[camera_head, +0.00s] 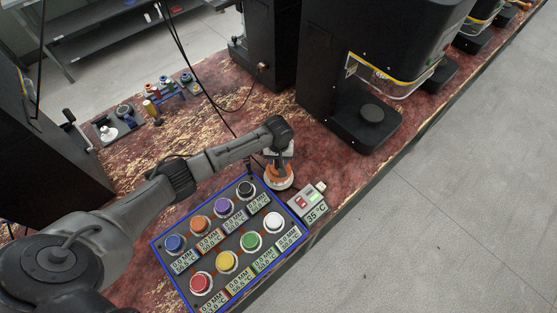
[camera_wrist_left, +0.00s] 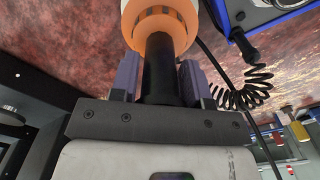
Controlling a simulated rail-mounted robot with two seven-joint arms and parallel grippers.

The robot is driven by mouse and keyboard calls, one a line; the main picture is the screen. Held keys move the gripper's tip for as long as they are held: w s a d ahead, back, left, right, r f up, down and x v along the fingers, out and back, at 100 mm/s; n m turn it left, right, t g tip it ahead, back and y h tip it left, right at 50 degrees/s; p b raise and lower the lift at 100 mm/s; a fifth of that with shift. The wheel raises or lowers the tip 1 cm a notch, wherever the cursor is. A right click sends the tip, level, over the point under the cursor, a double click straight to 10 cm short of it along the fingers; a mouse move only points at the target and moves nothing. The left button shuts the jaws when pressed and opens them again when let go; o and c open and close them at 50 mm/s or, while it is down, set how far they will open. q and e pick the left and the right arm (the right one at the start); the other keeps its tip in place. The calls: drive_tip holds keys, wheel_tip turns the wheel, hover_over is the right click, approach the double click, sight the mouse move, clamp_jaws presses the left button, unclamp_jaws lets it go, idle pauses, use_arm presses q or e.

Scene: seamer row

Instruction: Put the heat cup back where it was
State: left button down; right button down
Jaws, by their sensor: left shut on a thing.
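My left gripper (camera_head: 279,158) is shut on a round orange-and-white thing with a black stem, which I take to be the heat cup (camera_head: 279,178). In the left wrist view the gripper's two fingers (camera_wrist_left: 158,78) sit on either side of the black stem, and the orange band and white rim of the heat cup (camera_wrist_left: 160,28) lie beyond them. The cup is by the far right corner of the blue-edged panel (camera_head: 157,248). I cannot tell whether it touches the table. My right gripper is not in view.
The panel holds several coloured round caps and small readouts. A small box reading 35 °C (camera_head: 309,201) stands close right of the cup. A black machine (camera_head: 360,128) stands behind it. Spools on a blue rack (camera_head: 172,92) are at the back left. A coiled black cord (camera_wrist_left: 245,92) hangs nearby.

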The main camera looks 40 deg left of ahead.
use_arm(q)
drive_tip(key=shift+f, duration=0.5)
drive_tip(key=c, duration=0.6)
unclamp_jaws()
